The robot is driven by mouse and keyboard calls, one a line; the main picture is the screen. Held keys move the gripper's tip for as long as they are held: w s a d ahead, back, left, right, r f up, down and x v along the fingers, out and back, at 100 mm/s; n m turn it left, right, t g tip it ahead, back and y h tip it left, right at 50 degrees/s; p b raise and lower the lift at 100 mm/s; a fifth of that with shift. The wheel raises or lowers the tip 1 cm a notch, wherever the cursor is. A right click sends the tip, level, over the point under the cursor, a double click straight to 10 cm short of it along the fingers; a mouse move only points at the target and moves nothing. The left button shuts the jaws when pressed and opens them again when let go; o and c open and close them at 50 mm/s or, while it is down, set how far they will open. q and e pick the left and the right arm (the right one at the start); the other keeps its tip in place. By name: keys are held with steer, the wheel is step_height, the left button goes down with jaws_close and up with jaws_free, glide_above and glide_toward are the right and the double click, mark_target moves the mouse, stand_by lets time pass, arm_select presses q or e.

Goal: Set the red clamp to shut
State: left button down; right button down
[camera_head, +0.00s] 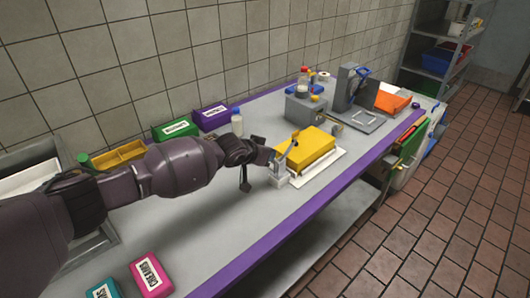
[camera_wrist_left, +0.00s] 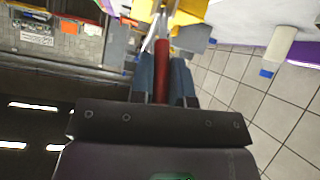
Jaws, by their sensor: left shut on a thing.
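In the wrist view my left gripper (camera_wrist_left: 162,78) has its two blue-grey fingers closed on the red handle of the red clamp (camera_wrist_left: 161,58). In the head view my left gripper (camera_head: 271,158) is at the left end of the yellow block (camera_head: 312,146), beside the clamp's pale metal body (camera_head: 279,176). The red handle is hidden behind the gripper there. The yellow block lies on a white plate (camera_head: 325,166) and also shows at the top of the wrist view (camera_wrist_left: 187,12). The clamp's exact setting cannot be told. My right gripper is out of view.
The grey table (camera_head: 215,232) has a purple front edge. Green (camera_head: 175,130) and purple (camera_head: 212,117) boxes and a white bottle (camera_head: 237,122) stand behind my arm. A grey press (camera_head: 347,88) stands at the right. A pink box (camera_head: 151,274) lies in front.

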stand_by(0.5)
arm_select(q)
steer(key=c, duration=1.1)
jaws_free()
steer(key=v, duration=1)
steer(key=shift+r, duration=0.35)
steer(key=shift+s+a, duration=0.1)
steer(key=shift+a, duration=0.05)
